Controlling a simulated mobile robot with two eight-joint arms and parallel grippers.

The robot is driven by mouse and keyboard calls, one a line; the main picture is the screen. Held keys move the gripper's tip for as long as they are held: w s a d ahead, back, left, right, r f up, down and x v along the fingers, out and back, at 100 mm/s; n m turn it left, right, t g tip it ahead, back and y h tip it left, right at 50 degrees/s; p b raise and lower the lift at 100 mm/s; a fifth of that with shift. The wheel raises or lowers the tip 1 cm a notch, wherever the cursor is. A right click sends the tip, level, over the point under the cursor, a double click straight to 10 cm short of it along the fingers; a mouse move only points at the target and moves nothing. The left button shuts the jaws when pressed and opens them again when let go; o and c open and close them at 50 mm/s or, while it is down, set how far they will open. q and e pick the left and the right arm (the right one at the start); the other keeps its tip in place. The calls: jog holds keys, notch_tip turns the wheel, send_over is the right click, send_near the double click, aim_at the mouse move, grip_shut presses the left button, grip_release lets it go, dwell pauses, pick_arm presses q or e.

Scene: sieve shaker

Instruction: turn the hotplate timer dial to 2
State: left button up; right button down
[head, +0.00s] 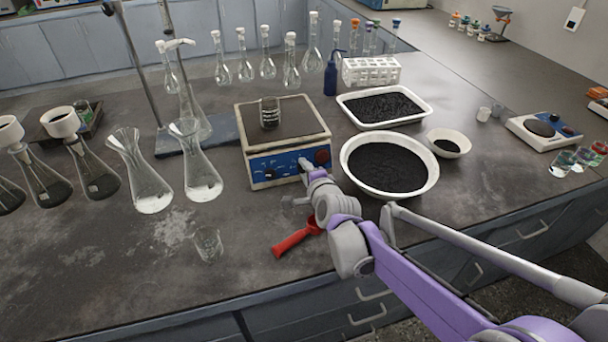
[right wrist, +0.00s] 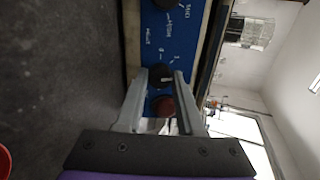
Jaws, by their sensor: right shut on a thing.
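The hotplate (head: 258,168) stands on the bench with a blue control panel on its front; the panel also shows in the right wrist view (right wrist: 184,35). My right gripper (head: 306,164) is at the panel, its fingers (right wrist: 161,76) on either side of a black dial (right wrist: 160,72) and shut on it. White marks surround the dial, but its setting is too small to read. A red-brown knob (right wrist: 163,106) lies beyond it between the fingers; the red knob shows right of the gripper in the head view (head: 321,157). Another black dial (right wrist: 165,3) is farther along the panel. My left gripper is not in view.
A glass with dark contents (head: 270,112) stands on the hotplate plate. A white bowl of black grains (head: 428,183) is close on the right. Flasks (head: 150,190) stand left.

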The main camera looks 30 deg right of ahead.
jog(key=shift+m+b, duration=0.45)
jog(key=shift+m, duration=0.25)
jog(key=c, duration=0.5)
grip_release()
jog(key=p+v, duration=0.2)
jog(key=v, duration=0.8)
jog(key=shift+s+r+p, duration=0.1)
jog(key=shift+s+p, duration=0.2)
jog(key=shift+s, duration=0.1)
jog(key=shift+s+a, duration=0.1)
